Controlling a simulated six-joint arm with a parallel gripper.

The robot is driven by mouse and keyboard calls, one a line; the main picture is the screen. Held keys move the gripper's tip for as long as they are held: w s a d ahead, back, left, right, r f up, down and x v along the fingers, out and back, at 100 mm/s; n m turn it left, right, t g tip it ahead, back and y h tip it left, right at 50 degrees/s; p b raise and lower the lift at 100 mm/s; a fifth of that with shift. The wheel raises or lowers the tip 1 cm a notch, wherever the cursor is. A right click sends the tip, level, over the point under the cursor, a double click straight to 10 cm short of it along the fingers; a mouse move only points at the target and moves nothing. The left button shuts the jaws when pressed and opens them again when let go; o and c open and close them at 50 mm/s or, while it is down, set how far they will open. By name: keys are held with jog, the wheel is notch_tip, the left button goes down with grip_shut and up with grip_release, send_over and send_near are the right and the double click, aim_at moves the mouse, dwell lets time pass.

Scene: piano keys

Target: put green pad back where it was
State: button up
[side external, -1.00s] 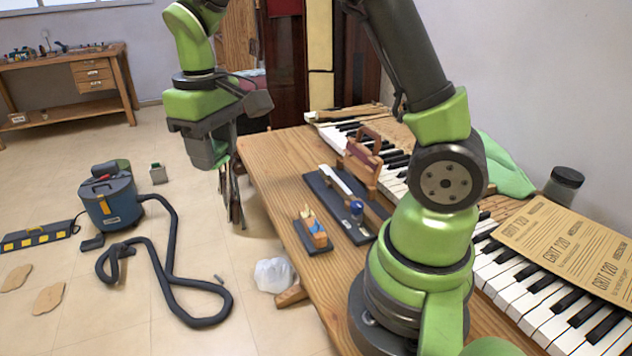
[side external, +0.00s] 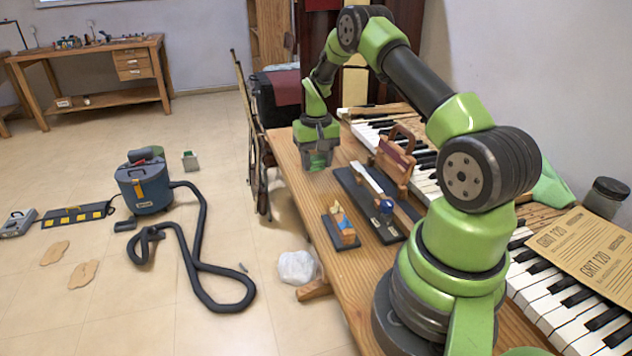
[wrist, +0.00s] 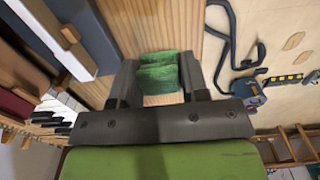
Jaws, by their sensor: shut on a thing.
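The green pad (wrist: 158,72) shows in the wrist view between the two dark fingers of my gripper (wrist: 158,84), with wood behind it. My gripper is shut on the pad. In the side external view my gripper (side external: 317,163) points down over the far left part of the wooden bench, and the green pad (side external: 318,159) shows low between the fingers. The pad is at or just above the bench top; I cannot tell whether it touches. The fingers hide part of the pad.
A dark board (side external: 362,197) with a light strip and a small blue-topped item, a small block stand (side external: 341,228) and a wooden handled tool (side external: 395,158) lie right of my gripper. Piano keys (side external: 585,300) run along the back. Bare bench top (side external: 300,180) lies around the gripper.

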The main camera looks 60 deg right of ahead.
aim_at(316, 189)
jog(key=shift+f, duration=2.75)
jog(key=shift+f, duration=0.2)
jog(key=o, duration=0.8)
jog(key=shift+o, duration=0.2)
jog(key=shift+r, duration=0.15)
